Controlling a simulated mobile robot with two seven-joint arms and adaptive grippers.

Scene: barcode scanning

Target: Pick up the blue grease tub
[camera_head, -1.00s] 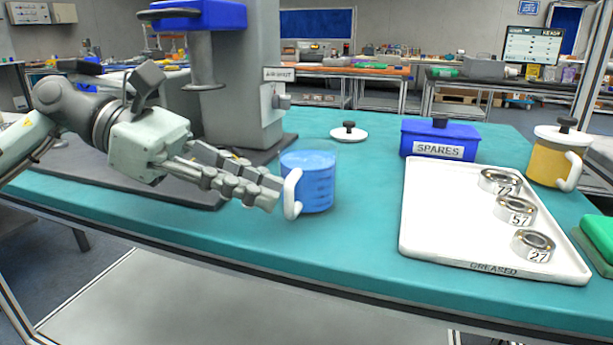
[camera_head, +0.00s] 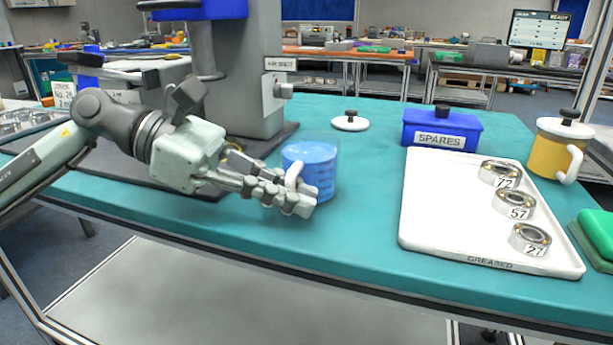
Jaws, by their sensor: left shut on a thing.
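The blue grease tub (camera_head: 318,168) is a clear-walled tub with blue contents and a white handle. It stands upright on the teal bench, a little left of the picture's middle, with its lid off. My left gripper (camera_head: 300,196) reaches in from the left and is shut on the tub's white handle. The fingers hide part of the handle and the tub's lower left side. My right gripper is out of view.
A white lid (camera_head: 350,123) with a black knob lies behind the tub. A white tray (camera_head: 430,215) with several numbered bearings is to the right. The blue SPARES box (camera_head: 440,129) and a yellow tub (camera_head: 553,158) stand behind it. A grey press (camera_head: 245,90) stands back left.

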